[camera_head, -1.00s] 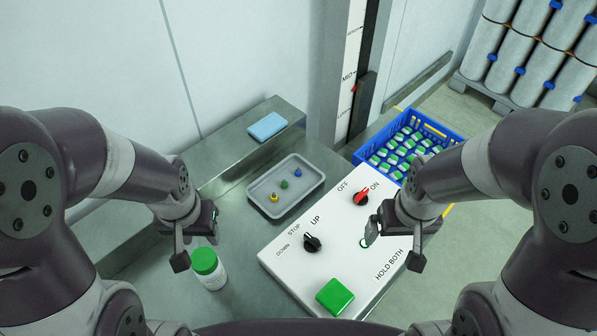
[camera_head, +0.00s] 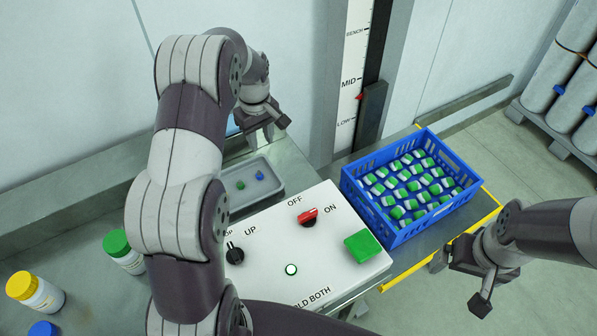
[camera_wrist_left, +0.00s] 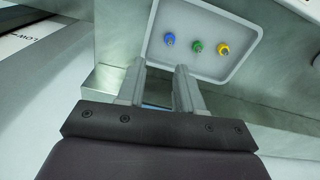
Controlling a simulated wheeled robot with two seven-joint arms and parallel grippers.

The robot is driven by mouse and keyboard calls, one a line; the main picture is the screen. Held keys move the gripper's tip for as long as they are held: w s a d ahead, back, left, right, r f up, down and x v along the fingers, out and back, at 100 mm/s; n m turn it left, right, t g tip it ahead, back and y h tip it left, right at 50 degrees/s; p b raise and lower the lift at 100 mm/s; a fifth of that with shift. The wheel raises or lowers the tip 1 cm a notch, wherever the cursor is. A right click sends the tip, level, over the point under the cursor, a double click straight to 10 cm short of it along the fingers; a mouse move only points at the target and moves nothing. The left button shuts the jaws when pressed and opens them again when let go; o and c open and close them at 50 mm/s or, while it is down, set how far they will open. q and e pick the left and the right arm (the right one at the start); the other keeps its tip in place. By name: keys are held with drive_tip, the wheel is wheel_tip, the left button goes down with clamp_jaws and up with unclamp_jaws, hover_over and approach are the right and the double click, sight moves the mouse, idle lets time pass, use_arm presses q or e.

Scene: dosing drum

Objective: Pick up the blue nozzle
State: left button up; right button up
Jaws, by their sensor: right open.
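The blue nozzle (camera_head: 259,175) stands in the grey tray (camera_head: 273,189), beside the green nozzle (camera_head: 240,184). My left arm hides the yellow nozzle in the head view. In the left wrist view the blue nozzle (camera_wrist_left: 169,40), green nozzle (camera_wrist_left: 196,47) and yellow nozzle (camera_wrist_left: 223,49) stand in a row in the tray (camera_wrist_left: 225,22). My left gripper (camera_head: 262,126) is open and empty, above and behind the tray's far edge. Its fingers (camera_wrist_left: 160,78) point toward the blue nozzle's side of the tray, apart from it. My right gripper (camera_head: 459,284) is open and empty at the right, beyond the yellow edge.
Bottles with green (camera_head: 116,243), yellow (camera_head: 21,285) and blue (camera_head: 43,328) caps are at the left.

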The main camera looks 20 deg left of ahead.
sight(259, 171)
use_arm(q)
drive_tip(key=shift+n, duration=0.5)
drive_tip(key=f, duration=0.2)
drive_tip(key=f+p, duration=0.1)
drive_tip(key=f, duration=0.2)
drive_tip(key=s+a+f+p, duration=0.1)
drive_tip(key=f, duration=0.2)
drive_tip(key=shift+f, duration=0.1)
drive_tip(key=f, duration=0.2)
drive_tip(key=f+p, duration=0.1)
drive_tip(key=f, duration=0.1)
drive_tip(key=shift+s+a, duration=0.15)
drive_tip(key=shift+a, duration=0.25)
drive_tip(key=shift+f, duration=0.25)
drive_tip(key=shift+d, duration=0.2)
drive_tip(key=shift+c, duration=0.7)
drive_tip(key=c, duration=0.5)
drive_tip(key=shift+a, duration=0.1)
clamp_jaws()
use_arm(e)
drive_tip(key=r, duration=0.1)
drive_tip(key=a+r, duration=0.1)
drive_tip(key=s+r, duration=0.1)
drive_tip(key=r, duration=0.1)
drive_tip(key=shift+a, duration=0.25)
